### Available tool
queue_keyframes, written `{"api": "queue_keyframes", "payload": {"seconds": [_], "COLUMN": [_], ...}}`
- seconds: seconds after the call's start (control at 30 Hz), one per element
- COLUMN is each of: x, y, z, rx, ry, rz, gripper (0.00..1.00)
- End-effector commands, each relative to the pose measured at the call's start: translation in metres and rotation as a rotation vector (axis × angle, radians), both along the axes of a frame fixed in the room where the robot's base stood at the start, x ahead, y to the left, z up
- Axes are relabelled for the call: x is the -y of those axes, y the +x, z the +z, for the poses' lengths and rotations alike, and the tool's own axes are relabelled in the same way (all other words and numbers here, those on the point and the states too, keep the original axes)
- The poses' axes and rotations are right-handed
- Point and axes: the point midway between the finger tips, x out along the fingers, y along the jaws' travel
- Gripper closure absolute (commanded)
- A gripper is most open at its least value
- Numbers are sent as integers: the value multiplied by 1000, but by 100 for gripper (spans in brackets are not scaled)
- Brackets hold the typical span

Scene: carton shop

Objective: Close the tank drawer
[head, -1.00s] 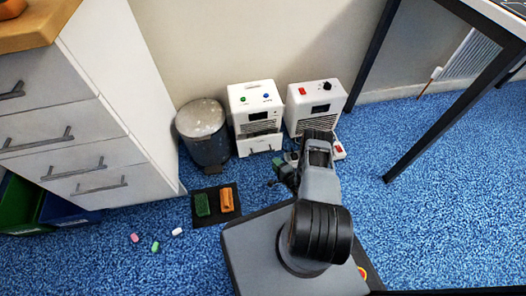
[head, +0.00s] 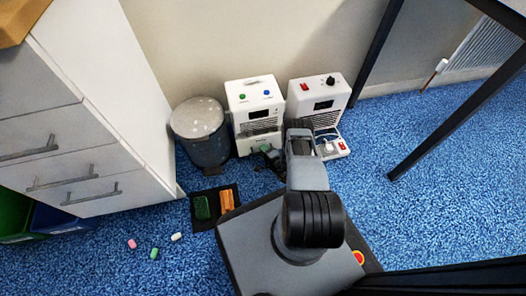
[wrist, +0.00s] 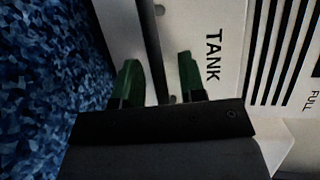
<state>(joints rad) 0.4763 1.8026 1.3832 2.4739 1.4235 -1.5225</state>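The white unit with a green and a blue button (head: 255,100) stands against the wall. Its tank drawer (head: 256,142) is at its bottom and seems to stand out from the body; how far is hard to tell. In the wrist view the white drawer front (wrist: 222,85) bears the word TANK. A dark handle bar (wrist: 150,45) runs across it. My gripper (head: 268,152) is low in front of this drawer. In the wrist view its green fingertips (wrist: 160,78) are apart, one on each side of the bar, with no clear contact.
A second white unit (head: 318,95) with a red switch stands at the right, a tray at its foot. A grey bin (head: 203,140) stands at the left. A dark mat (head: 213,218) holds a green and an orange block. Small pieces (head: 154,253) lie on the carpet.

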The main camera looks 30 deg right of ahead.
Motion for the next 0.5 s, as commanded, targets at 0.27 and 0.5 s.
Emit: {"api": "queue_keyframes", "payload": {"seconds": [0.27,0.5], "x": [0,-1], "y": [0,0], "z": [0,0], "rx": [0,0], "ry": [0,1], "rz": [0,3], "gripper": [78,100]}}
